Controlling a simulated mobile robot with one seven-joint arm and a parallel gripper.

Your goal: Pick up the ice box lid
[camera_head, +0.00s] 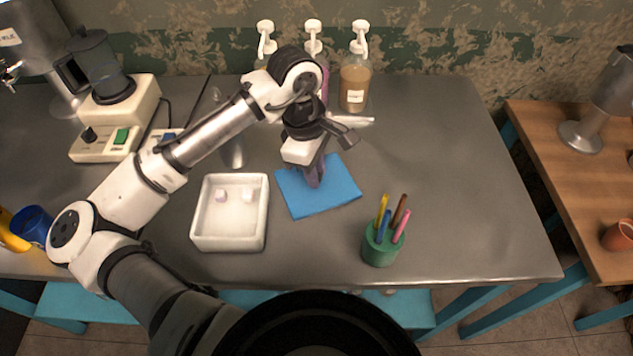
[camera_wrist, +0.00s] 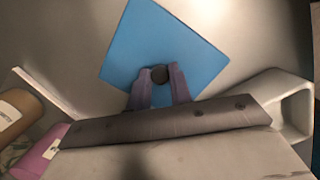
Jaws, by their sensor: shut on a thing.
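The blue square ice box lid (camera_head: 336,197) is over the steel table, right of the white ice box. I cannot tell whether it touches the table. In the wrist view the lid (camera_wrist: 198,52) shows a round dark knob (camera_wrist: 159,74) near its middle. My gripper (camera_head: 314,182) points down over the lid, and its fingers (camera_wrist: 160,80) are shut on the knob from both sides. The white ice box (camera_head: 229,242) is open, with two small pale cubes (camera_head: 222,196) inside.
A green cup (camera_head: 380,248) of pens stands right of the lid. Pump bottles (camera_head: 355,88) stand at the back, partly behind my arm. A blender (camera_head: 105,85) is at the left, near a metal cup (camera_head: 232,152). The table's right side is clear.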

